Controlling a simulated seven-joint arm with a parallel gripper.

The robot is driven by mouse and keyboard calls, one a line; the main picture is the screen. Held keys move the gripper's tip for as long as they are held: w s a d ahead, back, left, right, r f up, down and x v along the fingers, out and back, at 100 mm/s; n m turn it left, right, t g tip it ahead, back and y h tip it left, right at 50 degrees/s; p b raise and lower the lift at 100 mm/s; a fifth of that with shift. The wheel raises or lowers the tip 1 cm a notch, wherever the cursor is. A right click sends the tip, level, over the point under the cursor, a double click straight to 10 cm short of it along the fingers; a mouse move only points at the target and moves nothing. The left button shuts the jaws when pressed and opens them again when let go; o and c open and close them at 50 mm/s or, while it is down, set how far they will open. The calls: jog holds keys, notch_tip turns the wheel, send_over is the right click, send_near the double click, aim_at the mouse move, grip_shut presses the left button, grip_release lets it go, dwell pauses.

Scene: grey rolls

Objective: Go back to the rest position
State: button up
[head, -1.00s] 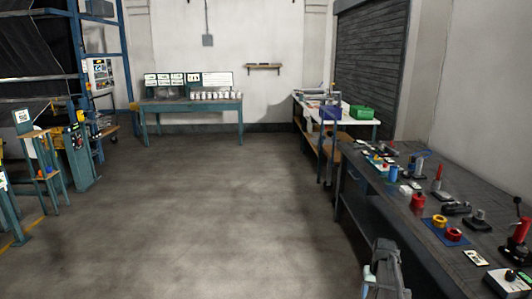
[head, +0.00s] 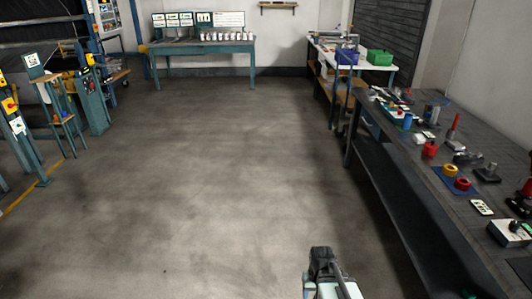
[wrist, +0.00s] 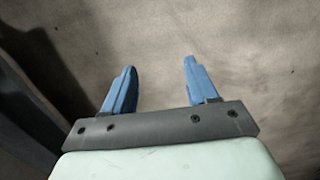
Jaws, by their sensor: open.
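My gripper (wrist: 158,68) is open and empty in the wrist view, its two blue fingers spread apart over bare grey floor. Nothing lies between the fingertips. In the head view, a grey and pale part of my arm (head: 325,268) shows at the bottom edge, over the floor and left of the long dark workbench (head: 500,222). The fingers cannot be made out there.
The workbench along the right carries a red roll (head: 463,184), a yellow roll (head: 449,171) and several tools. A white table (head: 327,50) with a green bin (head: 380,57) and a teal bench (head: 202,47) stand farther back. The middle floor is clear.

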jog(key=s+f+g, duration=0.3)
jog(key=s+f, duration=0.6)
jog(key=s, duration=0.4)
jog(key=s+f+g, duration=0.3)
jog(key=s+f, duration=0.5)
jog(key=s, duration=0.6)
jog(key=shift+s+f, duration=0.3)
jog(key=shift+f, duration=0.1)
